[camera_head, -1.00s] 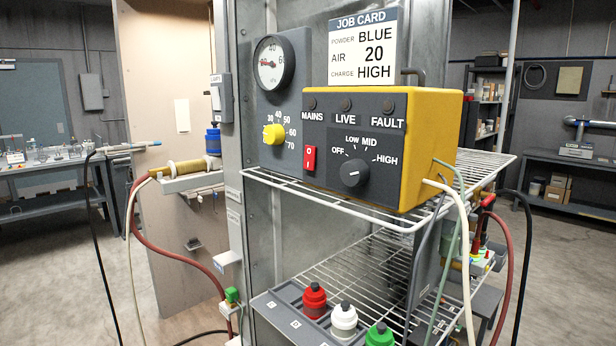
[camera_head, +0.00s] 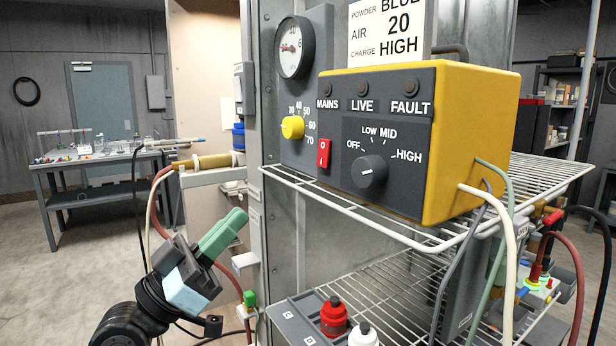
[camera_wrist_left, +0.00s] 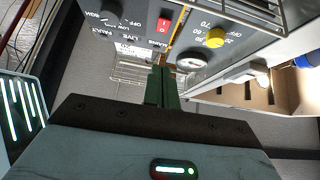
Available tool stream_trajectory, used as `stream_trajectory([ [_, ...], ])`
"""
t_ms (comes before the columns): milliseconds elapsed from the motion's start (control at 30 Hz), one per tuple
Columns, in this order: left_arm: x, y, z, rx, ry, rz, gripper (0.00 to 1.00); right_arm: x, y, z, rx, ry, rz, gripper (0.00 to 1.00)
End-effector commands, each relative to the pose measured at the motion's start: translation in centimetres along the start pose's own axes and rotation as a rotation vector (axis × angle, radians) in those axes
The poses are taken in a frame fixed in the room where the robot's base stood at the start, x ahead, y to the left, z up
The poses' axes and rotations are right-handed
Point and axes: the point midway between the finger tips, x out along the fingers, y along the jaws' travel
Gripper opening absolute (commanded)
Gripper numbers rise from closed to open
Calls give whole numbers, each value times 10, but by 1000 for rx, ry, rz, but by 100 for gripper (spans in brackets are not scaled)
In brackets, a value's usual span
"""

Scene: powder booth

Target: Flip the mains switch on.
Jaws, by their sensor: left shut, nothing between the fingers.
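The red mains switch (camera_head: 324,154) is on the dark front panel of the yellow control box (camera_head: 470,140), below the MAINS label and left of the black selector knob (camera_head: 369,171). In the left wrist view the red switch (camera_wrist_left: 164,19) shows near the top, beyond the fingertips. My left gripper (camera_head: 238,222) is shut and empty, with green fingers pointing up and right. It is below and left of the switch, apart from it. Its shut fingers (camera_wrist_left: 162,65) also show in the left wrist view. The right gripper is not in view.
The box stands on a wire shelf (camera_head: 400,225) whose front rim juts out below the switch. A yellow regulator knob (camera_head: 292,127) and a gauge (camera_head: 295,47) are left of it. Red and white bottles (camera_head: 334,316) stand below. Hoses hang at right and left.

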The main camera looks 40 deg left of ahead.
Motion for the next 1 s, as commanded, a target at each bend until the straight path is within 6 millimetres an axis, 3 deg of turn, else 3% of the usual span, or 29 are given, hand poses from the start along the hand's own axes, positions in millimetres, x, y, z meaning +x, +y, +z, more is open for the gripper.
stream_trajectory([
  [433, 6, 0, 2, 1, 1, 3, 0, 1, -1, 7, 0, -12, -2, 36],
  [1000, 41, -1, 1, -1, 3, -2, 0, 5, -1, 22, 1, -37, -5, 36],
])
